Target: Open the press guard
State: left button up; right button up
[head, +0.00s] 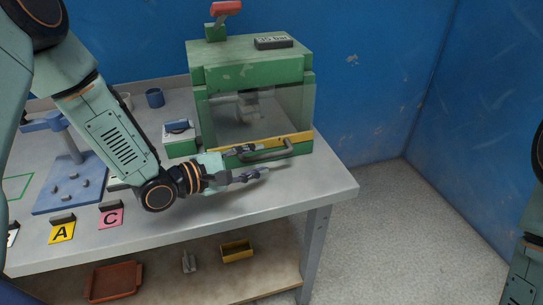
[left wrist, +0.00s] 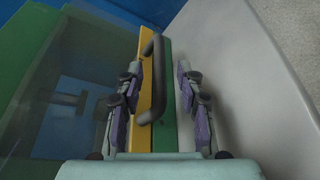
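The green press (head: 250,75) stands at the back right of the table. Its clear guard (head: 255,115) is down over the front, with a yellow strip (head: 300,139) along the lower edge. A dark bar handle (head: 281,154) sticks out from that strip; it also shows in the left wrist view (left wrist: 156,80). My left gripper (head: 264,161) is open at the handle, one finger on each side of it in the left wrist view (left wrist: 159,72). I cannot tell whether the fingers touch it. My right gripper is out of view.
A small green box (head: 181,144) stands left of the press. A blue stand (head: 68,190), a blue cup (head: 155,97) and cards A (head: 61,231) and C (head: 110,216) are further left. The table's right end is clear. Trays lie on the shelf below.

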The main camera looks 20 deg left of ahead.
aim_at(268, 157)
pick_arm(q)
jog(key=x, duration=0.3)
jog(key=shift+w+f+b, duration=0.25)
jog(key=shift+w+b, duration=0.1)
jog(key=shift+w+d, duration=0.25)
jog(key=shift+d, duration=0.25)
jog(key=shift+w+a+f, duration=0.1)
jog(key=shift+w+a, duration=0.1)
jog(key=shift+a, duration=0.1)
jog(key=shift+s+d, duration=0.1)
jog(key=shift+d, duration=0.1)
jog(key=c, duration=0.4)
jog(key=shift+a, duration=0.1)
grip_shut()
